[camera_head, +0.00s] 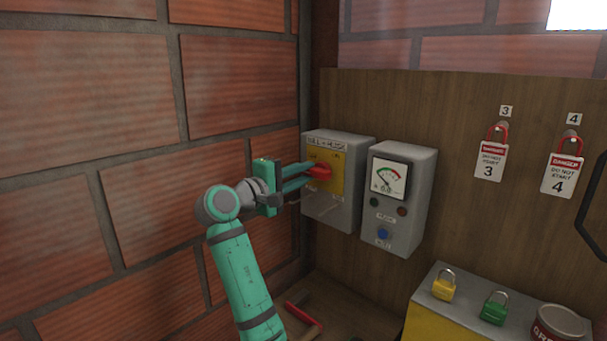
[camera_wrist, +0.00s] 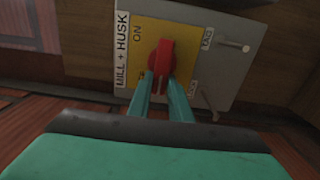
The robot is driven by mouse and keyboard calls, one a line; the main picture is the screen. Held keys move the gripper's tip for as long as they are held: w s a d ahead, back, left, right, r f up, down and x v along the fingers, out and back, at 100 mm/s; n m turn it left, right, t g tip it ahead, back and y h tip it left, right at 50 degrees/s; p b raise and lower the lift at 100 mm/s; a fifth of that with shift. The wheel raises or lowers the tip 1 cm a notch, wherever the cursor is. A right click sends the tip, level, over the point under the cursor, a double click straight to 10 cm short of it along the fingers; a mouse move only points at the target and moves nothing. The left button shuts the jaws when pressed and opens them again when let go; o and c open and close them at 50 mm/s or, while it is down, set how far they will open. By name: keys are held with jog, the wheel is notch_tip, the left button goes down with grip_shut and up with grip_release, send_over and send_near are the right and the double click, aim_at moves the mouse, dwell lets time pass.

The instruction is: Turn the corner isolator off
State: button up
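The corner isolator (camera_head: 350,208) is a grey box labelled MILL + HUSK on the wooden board beside the brick corner. It has a yellow plate (camera_head: 338,160) and a red handle (camera_head: 320,172). In the wrist view the box (camera_wrist: 238,65) is turned sideways, with ON readable on its yellow plate (camera_wrist: 185,35). My gripper (camera_head: 306,175) reaches the handle from the left. In the wrist view its parted fingertips (camera_wrist: 160,80) lie on either side of the red handle (camera_wrist: 162,55). I cannot tell whether they press on it. They hide part of the handle and plate.
A grey meter box (camera_head: 408,180) with a dial and blue button stands close right of the isolator. Danger tags (camera_head: 490,160) hang farther right. Padlocks (camera_head: 444,286) and a red tin (camera_head: 558,325) stand on a box at lower right. The brick wall is close on the left.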

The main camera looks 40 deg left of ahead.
jog(key=o, duration=0.4)
jog(key=shift+c, duration=0.2)
jog(key=shift+s, duration=0.15)
jog(key=s, duration=1)
jog(key=shift+s+a, duration=0.3)
jog(key=shift+a, duration=0.15)
jog(key=shift+f, duration=0.15)
